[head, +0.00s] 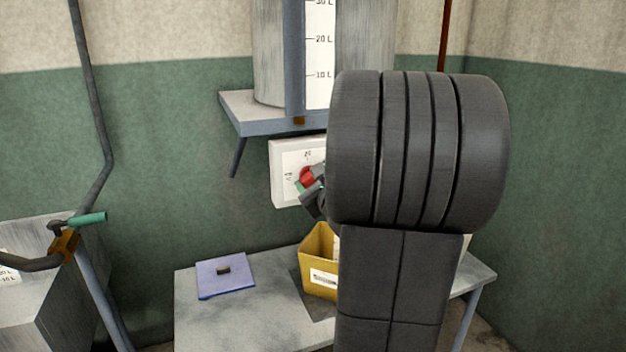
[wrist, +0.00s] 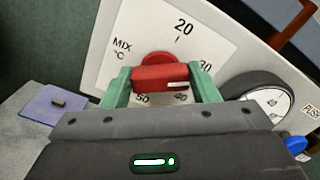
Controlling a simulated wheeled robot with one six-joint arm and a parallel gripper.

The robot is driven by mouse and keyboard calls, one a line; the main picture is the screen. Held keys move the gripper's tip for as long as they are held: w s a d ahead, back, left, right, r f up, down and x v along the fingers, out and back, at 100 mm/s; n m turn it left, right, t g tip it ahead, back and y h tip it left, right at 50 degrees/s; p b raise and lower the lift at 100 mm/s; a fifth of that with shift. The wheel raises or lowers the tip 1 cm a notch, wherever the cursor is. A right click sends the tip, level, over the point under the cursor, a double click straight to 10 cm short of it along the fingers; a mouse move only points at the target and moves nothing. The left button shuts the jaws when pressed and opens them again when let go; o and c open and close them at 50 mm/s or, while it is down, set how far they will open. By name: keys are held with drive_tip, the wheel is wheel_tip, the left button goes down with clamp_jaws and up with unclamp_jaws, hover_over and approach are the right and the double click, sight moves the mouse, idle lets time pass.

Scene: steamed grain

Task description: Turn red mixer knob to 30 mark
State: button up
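The red mixer knob (head: 306,176) is on a white dial panel (head: 285,158) on the green wall. In the wrist view the knob (wrist: 158,76) shows a red bar with a short white line near its right end. The dial (wrist: 143,25) reads MIX °C, with 20 above the knob, 30 (wrist: 206,66) to its right, and 40 and 50 below. My gripper (wrist: 161,74) has green fingers at the left and right ends of the red bar. I cannot tell whether they press on it. My gripper (head: 312,186) is partly hidden by my arm in the head view.
A metal tank (head: 272,50) stands on a shelf (head: 240,112) above the panel. Below, a table (head: 240,325) holds a blue pad (head: 225,277) and a yellow box (head: 317,262). A dark round gauge (wrist: 262,98) and a blue button (wrist: 296,144) sit right of the dial.

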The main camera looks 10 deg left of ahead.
drive_tip(key=shift+f+m+b, duration=0.1)
drive_tip(key=shift+m+b, duration=0.2)
drive_tip(key=shift+b, duration=0.15)
drive_tip(key=shift+c, duration=0.3)
drive_tip(key=o, duration=1)
drive_tip(key=v, duration=1.4)
drive_tip(key=shift+w, duration=0.15)
drive_tip(key=x, duration=1.4)
drive_tip(key=shift+p, duration=0.35)
drive_tip(key=shift+b, duration=0.4)
